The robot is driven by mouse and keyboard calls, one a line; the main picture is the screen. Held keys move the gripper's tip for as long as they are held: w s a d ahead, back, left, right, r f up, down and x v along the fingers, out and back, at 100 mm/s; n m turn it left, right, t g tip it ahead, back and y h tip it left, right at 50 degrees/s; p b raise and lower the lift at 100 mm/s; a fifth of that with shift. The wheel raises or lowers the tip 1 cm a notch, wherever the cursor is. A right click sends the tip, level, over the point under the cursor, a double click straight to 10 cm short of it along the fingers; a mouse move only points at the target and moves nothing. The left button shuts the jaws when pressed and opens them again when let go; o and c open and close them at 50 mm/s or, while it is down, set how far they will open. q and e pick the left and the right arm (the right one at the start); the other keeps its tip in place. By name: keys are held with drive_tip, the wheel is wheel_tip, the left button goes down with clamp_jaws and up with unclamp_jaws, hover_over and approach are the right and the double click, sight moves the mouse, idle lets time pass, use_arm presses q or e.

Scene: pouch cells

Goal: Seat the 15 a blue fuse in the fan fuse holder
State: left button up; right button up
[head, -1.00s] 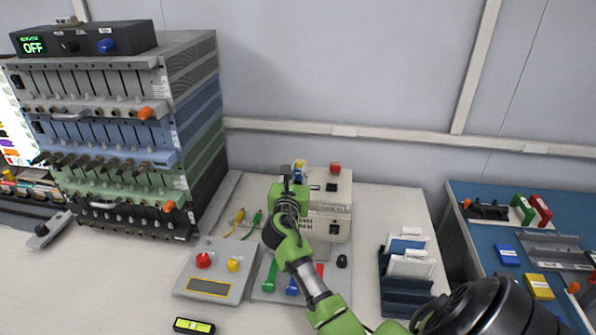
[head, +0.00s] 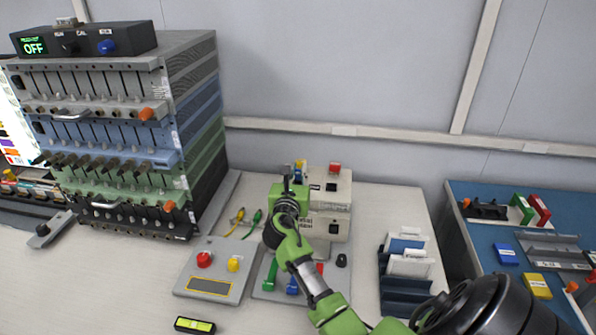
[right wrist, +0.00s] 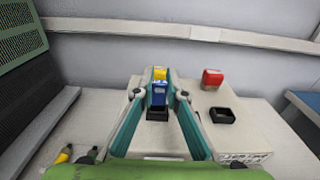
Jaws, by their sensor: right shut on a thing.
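The blue fuse (right wrist: 159,92) is between the two teal fingers of my right gripper (right wrist: 159,95) in the right wrist view. The gripper is shut on it. A black holder (right wrist: 157,114) shows directly below the fuse, on the pale box; I cannot tell how deep the fuse sits in it. A yellow piece (right wrist: 160,73) is just behind the fuse. In the head view my right gripper (head: 288,183) is over the left side of the pale box (head: 330,210) and hides most of the fuse. My left gripper is not in view.
An empty-looking black holder (right wrist: 222,115) and a red piece (right wrist: 212,77) are to the right on the box. A stacked rack (head: 120,130) stands left. A panel with red and yellow buttons (head: 210,285) is in front. A dark card rack (head: 405,295) stands right.

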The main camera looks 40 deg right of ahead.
drive_tip(key=shift+p, duration=0.65)
idle(0.6)
drive_tip(key=shift+f+b, duration=0.9)
drive_tip(key=shift+f, duration=0.35)
drive_tip(key=o, duration=0.9)
drive_tip(key=shift+c, duration=0.2)
drive_tip(key=v, duration=1.2)
drive_tip(key=shift+r, duration=0.15)
